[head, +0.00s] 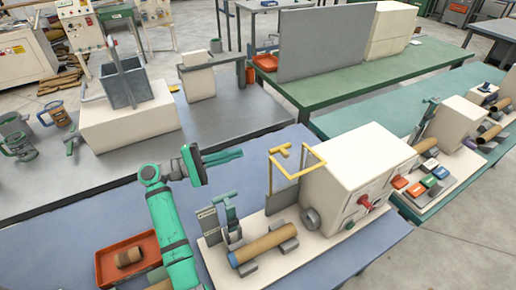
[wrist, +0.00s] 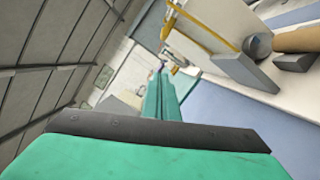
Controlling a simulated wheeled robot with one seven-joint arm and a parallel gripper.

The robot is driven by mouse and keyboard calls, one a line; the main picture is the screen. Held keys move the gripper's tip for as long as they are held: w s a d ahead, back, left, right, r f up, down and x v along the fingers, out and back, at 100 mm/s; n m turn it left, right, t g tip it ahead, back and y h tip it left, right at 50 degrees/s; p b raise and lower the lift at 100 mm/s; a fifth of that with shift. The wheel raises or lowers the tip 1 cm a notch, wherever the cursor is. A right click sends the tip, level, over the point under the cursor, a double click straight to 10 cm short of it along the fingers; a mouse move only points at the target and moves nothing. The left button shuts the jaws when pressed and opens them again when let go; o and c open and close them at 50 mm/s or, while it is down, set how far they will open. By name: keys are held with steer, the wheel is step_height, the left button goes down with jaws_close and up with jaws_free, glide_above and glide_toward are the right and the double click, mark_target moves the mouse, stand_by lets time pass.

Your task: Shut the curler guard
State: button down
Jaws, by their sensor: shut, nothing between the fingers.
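The curler guard (head: 297,176) is a thin yellow bar frame on the winder, beside the white machine housing (head: 352,172). It stands raised above the cardboard tube (head: 263,243) on the winder's bed, and part of it shows in the wrist view (wrist: 207,34). My gripper (head: 240,154) is left of the guard in the head view, its teal fingers pointing right toward it. A gap shows between fingertips and guard in that picture; the depth between them is hard to tell. In the wrist view the fingers (wrist: 162,95) are together and empty.
An orange tray (head: 103,265) with cardboard pieces is at lower left. A red knob (head: 364,201) sits on the housing's front. The blue bench is clear behind my arm.

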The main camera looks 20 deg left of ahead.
steer(key=w+d+r, duration=0.3)
steer(key=w+d, duration=0.1)
steer(key=d, duration=0.6)
steer(key=shift+s+d, duration=0.1)
stand_by(0.3)
